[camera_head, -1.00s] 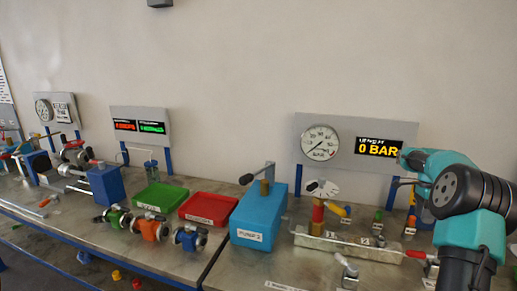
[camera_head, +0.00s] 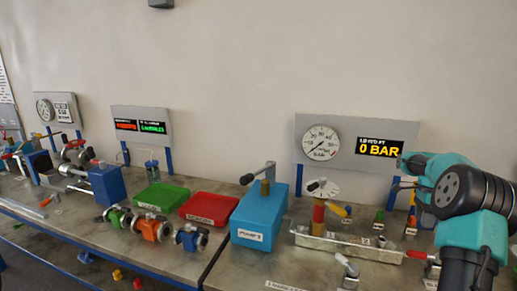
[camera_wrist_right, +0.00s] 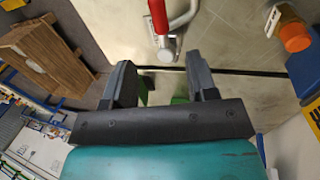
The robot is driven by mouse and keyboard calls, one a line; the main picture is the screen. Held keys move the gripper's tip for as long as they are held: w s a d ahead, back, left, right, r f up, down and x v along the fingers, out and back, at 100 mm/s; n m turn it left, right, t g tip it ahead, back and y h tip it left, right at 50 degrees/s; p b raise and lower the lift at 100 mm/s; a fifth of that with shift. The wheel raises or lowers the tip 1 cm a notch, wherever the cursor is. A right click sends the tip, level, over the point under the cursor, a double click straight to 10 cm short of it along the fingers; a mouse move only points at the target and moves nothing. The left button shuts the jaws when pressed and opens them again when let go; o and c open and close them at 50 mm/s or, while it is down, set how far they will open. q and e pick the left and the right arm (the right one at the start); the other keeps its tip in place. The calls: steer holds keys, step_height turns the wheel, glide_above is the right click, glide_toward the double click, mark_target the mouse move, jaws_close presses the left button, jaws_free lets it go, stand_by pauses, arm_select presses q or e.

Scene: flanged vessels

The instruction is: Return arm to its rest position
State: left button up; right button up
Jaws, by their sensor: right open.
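My right arm (camera_head: 463,200) comes in at the right edge of the head view, bent, in teal and black. Its gripper cannot be made out clearly there. In the wrist view my right gripper (camera_wrist_right: 161,82) has its two dark fingers spread well apart, with nothing held between them. A red-handled metal lever (camera_wrist_right: 170,28) shows beyond the fingers, apart from them. My left gripper does not show.
The bench holds a blue pump box (camera_head: 258,220), a red tray (camera_head: 208,207), a green tray (camera_head: 160,195) and several flanged valves (camera_head: 150,228). A manifold block (camera_head: 350,246) stands near my right arm. A gauge panel (camera_head: 355,148) reads 0 BAR.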

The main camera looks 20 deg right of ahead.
mark_target(418, 255)
steer(key=x, duration=1.2)
steer(key=shift+s+a+n, duration=0.35)
steer(key=shift+s+n, duration=0.15)
steer(key=shift+n, duration=0.5)
steer(key=shift+r, duration=0.1)
